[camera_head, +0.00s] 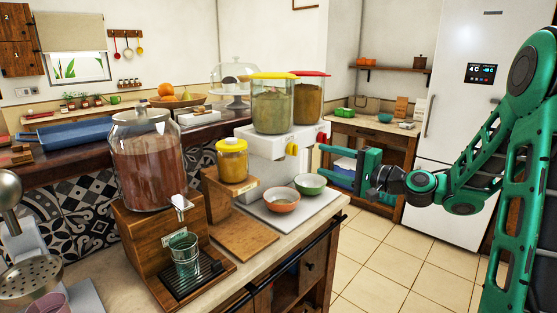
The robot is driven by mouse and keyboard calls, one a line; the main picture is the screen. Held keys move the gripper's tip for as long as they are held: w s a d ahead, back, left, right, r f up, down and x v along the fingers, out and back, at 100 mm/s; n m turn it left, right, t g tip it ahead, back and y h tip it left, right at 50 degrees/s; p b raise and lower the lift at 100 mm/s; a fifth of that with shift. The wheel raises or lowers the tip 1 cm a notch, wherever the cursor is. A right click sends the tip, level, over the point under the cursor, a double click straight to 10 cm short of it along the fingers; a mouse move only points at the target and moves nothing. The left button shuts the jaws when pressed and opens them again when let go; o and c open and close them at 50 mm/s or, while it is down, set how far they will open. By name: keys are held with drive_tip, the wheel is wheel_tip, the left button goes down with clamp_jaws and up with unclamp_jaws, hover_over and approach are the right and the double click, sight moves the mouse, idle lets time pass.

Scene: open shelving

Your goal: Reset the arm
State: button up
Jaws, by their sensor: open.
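My green arm (518,150) comes in from the right side and bends down and leftward. My gripper (326,163) is at its end, right of the counter and in the air over the floor side. Its two fingers point left, one above the other, with a clear gap between them. The gripper is open and holds nothing. The green and orange bowls are to its left and lower, apart from it.
The counter (290,228) holds a large glass dispenser (148,165), a yellow jar (232,160), a two-tank drink machine (272,105), an orange bowl (281,200) and a green bowl (310,184). A white fridge (450,120) stands behind my arm. The tiled floor (385,265) is clear.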

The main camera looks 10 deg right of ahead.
drive_tip(key=s+f+n+g+h, duration=0.5)
drive_tip(key=s+f+n+g, duration=0.15)
drive_tip(key=s+f, duration=0.55)
drive_tip(key=s+d+m+g+h, duration=0.1)
drive_tip(key=s+d+g, duration=0.3)
drive_tip(key=s, duration=1.1)
drive_tip(key=s+d+f+m+g+h, duration=0.1)
drive_tip(key=s+d+g+h, duration=0.3)
drive_tip(key=s, duration=1)
drive_tip(key=d, duration=0.3)
drive_tip(key=shift+s+d+f, duration=0.25)
drive_tip(key=shift+s+f, duration=0.05)
drive_tip(key=shift+s, duration=0.1)
